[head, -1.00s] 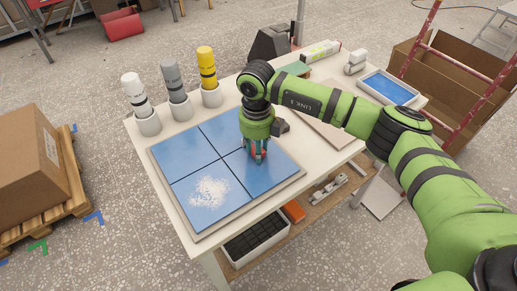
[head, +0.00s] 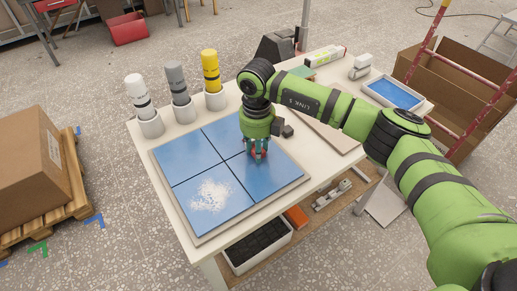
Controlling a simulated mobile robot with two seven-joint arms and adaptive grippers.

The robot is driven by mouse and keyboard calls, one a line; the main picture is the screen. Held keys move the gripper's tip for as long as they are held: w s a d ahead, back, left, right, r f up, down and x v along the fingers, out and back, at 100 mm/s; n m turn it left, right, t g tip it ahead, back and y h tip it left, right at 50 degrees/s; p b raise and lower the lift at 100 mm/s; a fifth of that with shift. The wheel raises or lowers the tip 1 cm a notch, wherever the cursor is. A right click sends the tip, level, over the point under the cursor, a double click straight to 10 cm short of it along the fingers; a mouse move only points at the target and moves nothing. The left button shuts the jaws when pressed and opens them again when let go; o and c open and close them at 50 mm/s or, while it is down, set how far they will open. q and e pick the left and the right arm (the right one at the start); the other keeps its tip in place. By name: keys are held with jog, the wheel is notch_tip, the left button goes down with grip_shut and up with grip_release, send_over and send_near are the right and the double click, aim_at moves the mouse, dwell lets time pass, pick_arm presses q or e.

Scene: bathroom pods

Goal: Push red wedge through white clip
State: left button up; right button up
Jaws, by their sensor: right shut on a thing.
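A blue tile panel (head: 190,167) of four tiles lies on the white table, with dark joints crossing at its middle. My right gripper (head: 257,154) points down over the right part of the panel, near the joint between the two right-hand tiles. It is shut on a small red thing, seen between the fingers, which I take to be the red wedge (head: 257,155). The fingers hide most of it. The white clip is too small or hidden to make out. My left gripper is not in view.
White, grey and yellow capped tubes (head: 211,75) stand in cups along the table's far left edge. White powder (head: 211,194) lies on the front tile. A tray with a blue tile (head: 392,93) sits at the right. A shelf below holds a black-filled bin (head: 258,246).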

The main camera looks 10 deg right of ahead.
jog(key=shift+w+a, duration=0.1)
jog(key=shift+w, duration=0.15)
jog(key=o, duration=1)
jog(key=shift+s+r, duration=0.1)
jog(key=shift+r, duration=0.05)
jog(key=shift+w+r, duration=0.1)
jog(key=shift+w, duration=0.1)
jog(key=shift+c, duration=0.4)
jog(key=o, duration=0.3)
jog(key=shift+o, duration=0.2)
